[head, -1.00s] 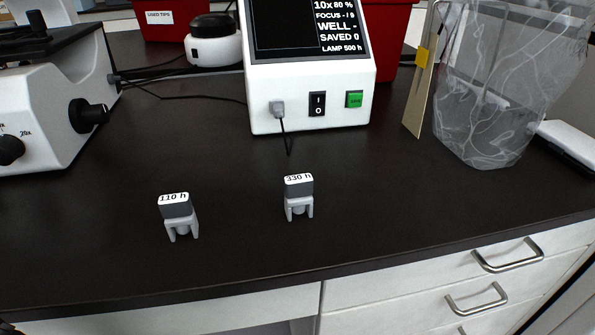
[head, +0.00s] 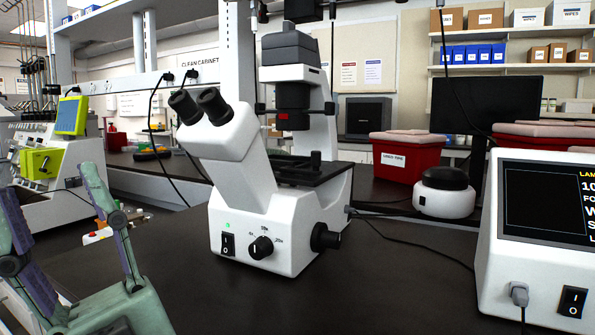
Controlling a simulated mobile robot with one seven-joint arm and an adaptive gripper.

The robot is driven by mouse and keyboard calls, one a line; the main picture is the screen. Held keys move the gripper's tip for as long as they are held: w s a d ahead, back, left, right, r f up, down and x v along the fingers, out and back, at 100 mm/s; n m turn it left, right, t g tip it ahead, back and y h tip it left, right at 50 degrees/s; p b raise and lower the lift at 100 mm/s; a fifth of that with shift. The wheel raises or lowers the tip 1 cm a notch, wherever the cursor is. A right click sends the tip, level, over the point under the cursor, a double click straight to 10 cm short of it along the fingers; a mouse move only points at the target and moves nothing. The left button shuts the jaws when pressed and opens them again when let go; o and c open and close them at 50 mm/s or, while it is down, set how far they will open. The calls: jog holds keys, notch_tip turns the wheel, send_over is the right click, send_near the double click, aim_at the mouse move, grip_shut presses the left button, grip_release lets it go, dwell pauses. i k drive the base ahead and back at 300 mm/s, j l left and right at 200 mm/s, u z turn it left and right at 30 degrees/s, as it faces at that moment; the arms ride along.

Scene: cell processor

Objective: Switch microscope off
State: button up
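The white microscope (head: 262,190) stands upright on the dark bench in the middle of the head view, with black eyepieces to the left. A black rocker switch (head: 228,245) is on its front face at lower left. A small green light (head: 227,225) glows just above the switch. A black dial (head: 261,247) is to the right of the switch. My gripper (head: 48,183) is at the lower left, its two fingers apart and pointing up. It is open and empty, left of the microscope and not touching it.
A white control box (head: 540,245) with a screen and its own switch (head: 572,301) stands at the right. A round white device (head: 443,195) and a red bin (head: 398,160) are behind. Cables run between them. The bench front before the microscope is clear.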

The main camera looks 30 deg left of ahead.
aim_at(226, 248)
jog(key=u, duration=1.2)
jog(key=i+l, duration=0.05)
jog(key=l, duration=0.05)
